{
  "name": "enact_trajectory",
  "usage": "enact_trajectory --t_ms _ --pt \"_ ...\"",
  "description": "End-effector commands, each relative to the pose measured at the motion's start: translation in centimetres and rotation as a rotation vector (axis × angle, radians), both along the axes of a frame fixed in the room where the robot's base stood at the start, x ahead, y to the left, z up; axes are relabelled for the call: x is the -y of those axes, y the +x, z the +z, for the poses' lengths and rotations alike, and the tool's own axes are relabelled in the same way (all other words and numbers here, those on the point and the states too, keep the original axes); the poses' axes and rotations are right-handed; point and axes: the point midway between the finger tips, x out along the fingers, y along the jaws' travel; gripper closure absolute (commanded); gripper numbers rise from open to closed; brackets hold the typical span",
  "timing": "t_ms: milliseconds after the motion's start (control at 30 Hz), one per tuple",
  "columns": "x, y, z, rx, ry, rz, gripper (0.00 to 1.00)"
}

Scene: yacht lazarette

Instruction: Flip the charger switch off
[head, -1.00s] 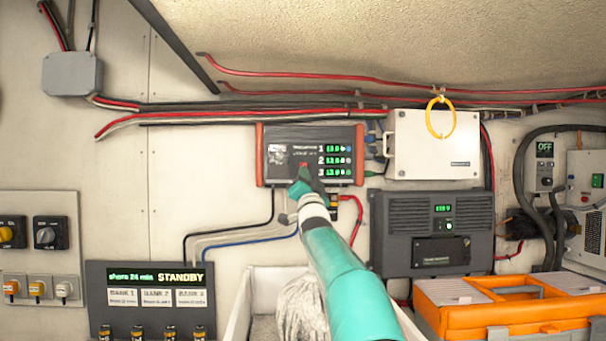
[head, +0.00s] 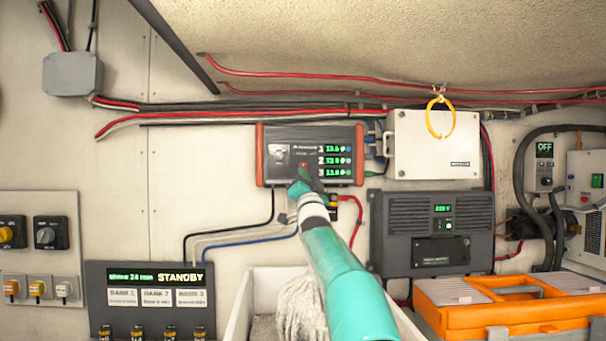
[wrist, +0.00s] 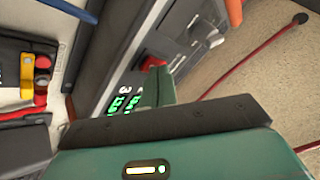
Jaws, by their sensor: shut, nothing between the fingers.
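The charger (head: 277,155) is a dark box with orange-red ends on the back wall, with three numbered rows of green readouts. A small red switch (head: 303,166) sits on its front face, just above my fingertips. The red switch also shows in the wrist view (wrist: 152,62), at the far end of my fingers. My gripper (head: 303,182) is shut and empty, close to the lower part of the charger's face. Its green fingers show in the wrist view (wrist: 158,84). I cannot tell whether they touch the switch, and its position is unclear.
A white box (head: 432,145) with a yellow ring hangs right of the charger, above a grey unit (head: 432,265). Cables run below the charger. A STANDBY panel (head: 100,272) is at lower left, a white bin (head: 237,305) below my arm, an orange case (head: 440,318) at lower right.

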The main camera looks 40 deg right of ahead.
Motion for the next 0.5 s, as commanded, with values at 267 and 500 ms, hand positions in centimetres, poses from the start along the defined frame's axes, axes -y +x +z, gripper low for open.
enact_trajectory --t_ms 267,500 --pt "0.11 0.08 -0.22 -0.002 0.002 0.000 1.00" --pt "-0.42 -0.55 -0.18 -0.003 0.001 -0.001 1.00"
